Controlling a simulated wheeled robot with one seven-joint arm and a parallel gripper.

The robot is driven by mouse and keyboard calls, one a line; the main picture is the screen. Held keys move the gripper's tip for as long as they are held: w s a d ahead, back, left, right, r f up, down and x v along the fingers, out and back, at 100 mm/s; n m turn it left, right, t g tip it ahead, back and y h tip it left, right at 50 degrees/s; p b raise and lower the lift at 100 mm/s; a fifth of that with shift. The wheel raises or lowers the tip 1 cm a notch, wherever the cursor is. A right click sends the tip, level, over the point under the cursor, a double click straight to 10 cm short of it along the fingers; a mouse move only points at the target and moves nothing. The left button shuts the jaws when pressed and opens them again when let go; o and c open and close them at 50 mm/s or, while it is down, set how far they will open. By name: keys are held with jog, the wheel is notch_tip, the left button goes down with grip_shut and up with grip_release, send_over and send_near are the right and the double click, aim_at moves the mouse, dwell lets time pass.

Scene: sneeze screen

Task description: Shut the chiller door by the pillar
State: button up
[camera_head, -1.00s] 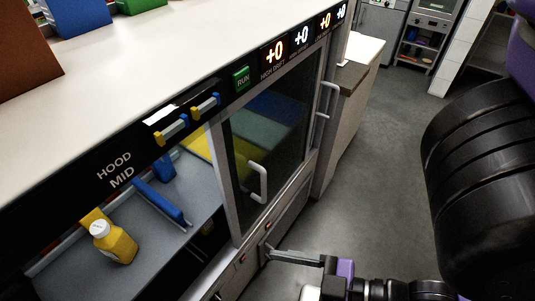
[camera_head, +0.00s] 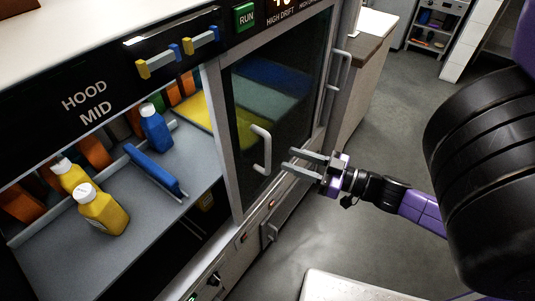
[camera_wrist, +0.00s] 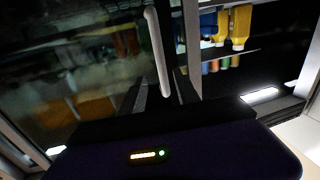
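A dark glass door (camera_head: 270,105) in a metal frame closes the right part of the cabinet front. I see no contact. A second handle (camera_head: 336,80) is further right on the cabinet. A white tiled pillar (camera_head: 479,40) stands at the back right. I cannot tell which door is the pillar one.
Left of the glass, the cabinet is open, with yellow bottles (camera_head: 102,210), a blue bottle (camera_head: 155,130) and a blue bar (camera_head: 154,170) on a grey shelf (camera_head: 125,245). Lower fronts with small handles are under the glass door. The grey floor (camera_head: 385,130) to the right is clear.

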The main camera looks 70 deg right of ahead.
aim_at(268, 152)
jog(key=w, duration=0.5)
jog(key=w+p, duration=0.1)
jog(key=w, duration=0.2)
jog(key=shift+d+r, duration=0.1)
jog(key=shift+d, duration=0.2)
grip_shut()
dwell(1.2)
